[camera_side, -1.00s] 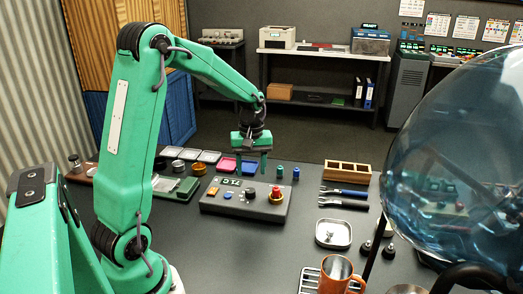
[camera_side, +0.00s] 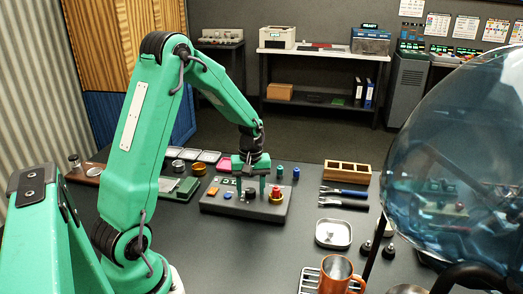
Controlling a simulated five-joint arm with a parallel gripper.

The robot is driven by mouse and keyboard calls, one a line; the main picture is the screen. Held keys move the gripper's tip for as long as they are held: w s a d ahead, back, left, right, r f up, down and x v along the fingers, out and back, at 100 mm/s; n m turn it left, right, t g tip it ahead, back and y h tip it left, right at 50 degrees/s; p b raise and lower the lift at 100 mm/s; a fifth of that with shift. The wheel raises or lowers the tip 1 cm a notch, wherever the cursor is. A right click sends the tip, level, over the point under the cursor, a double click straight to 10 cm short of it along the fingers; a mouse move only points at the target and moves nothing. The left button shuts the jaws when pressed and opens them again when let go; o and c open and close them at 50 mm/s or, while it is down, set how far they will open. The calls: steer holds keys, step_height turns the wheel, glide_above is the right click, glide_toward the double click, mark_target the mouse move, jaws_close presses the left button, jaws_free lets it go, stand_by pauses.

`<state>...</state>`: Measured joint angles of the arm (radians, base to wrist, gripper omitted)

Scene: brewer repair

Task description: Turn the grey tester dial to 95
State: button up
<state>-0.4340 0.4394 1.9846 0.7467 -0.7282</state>
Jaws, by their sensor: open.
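The grey tester (camera_side: 222,209) is a low box on the dark bench, left of the picture's middle. Its top carries small coloured parts and a red knob on a brass ring (camera_side: 277,195) at the right. The small grey dial (camera_side: 250,194) shows only partly, under my gripper. My gripper (camera_side: 250,188) points down over the tester, open, with one finger on each side of the dial in this view. I cannot tell whether the fingers touch it. The dial's reading is too small to make out.
Teal and blue pegs (camera_side: 280,171) stand behind the tester. A wooden box (camera_side: 348,173), blue-handled tools (camera_side: 345,192) and a metal dish (camera_side: 333,234) lie to the right. An orange mug (camera_side: 336,273) stands in front. A large blue glass globe (camera_side: 455,170) fills the right side.

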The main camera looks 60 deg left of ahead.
steer(key=shift+f, duration=0.1)
steer(key=c, duration=1)
steer(key=shift+m, duration=0.5)
steer(key=m, duration=0.7)
steer(key=shift+w+d, duration=0.1)
steer(key=shift+t, duration=0.3)
